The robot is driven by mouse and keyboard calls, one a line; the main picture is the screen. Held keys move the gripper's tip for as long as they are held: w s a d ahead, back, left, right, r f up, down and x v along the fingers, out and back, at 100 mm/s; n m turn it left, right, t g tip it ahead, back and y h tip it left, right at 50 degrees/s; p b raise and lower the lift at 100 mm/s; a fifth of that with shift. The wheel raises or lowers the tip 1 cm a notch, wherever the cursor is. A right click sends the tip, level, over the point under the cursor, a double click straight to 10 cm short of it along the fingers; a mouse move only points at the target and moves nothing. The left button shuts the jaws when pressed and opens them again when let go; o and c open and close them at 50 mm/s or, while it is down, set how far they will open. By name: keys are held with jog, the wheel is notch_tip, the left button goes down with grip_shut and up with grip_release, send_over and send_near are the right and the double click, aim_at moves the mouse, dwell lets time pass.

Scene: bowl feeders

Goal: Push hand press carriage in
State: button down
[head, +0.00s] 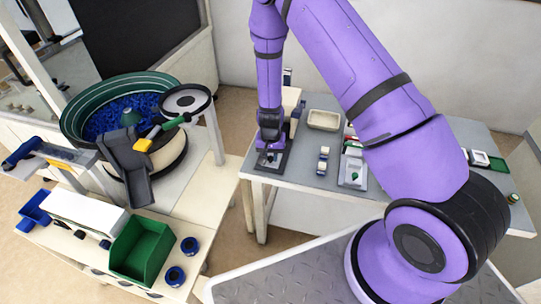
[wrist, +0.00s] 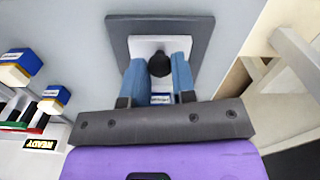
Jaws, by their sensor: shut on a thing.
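My gripper (wrist: 160,68) points down at the table with its blue fingers either side of a black knob (wrist: 159,65). The fingers appear closed on the knob. The knob stands on a white part set in a dark grey square frame (wrist: 118,24), which looks like the hand press; I cannot tell the carriage apart from it. A small blue-and-white label (wrist: 161,99) shows between the fingers. In the head view, my gripper (head: 270,148) is low over the dark base (head: 253,164) at the left end of the grey table; it hides part of the press.
On the grey table (head: 300,187) are a beige tray (head: 324,120), small blue-and-white blocks (head: 322,160) and a light fixture (head: 352,176) with a green piece. A bowl feeder (head: 77,125) and a green bin (head: 135,252) stand at left.

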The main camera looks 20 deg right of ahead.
jog(key=w+d, duration=0.1)
jog(key=w, duration=0.1)
jog(key=w+d, duration=0.3)
jog(key=shift+w, duration=0.3)
jog(key=c, duration=0.9)
grip_release()
notch_tip(320, 180, up, 11)
jog(key=shift+f, duration=0.1)
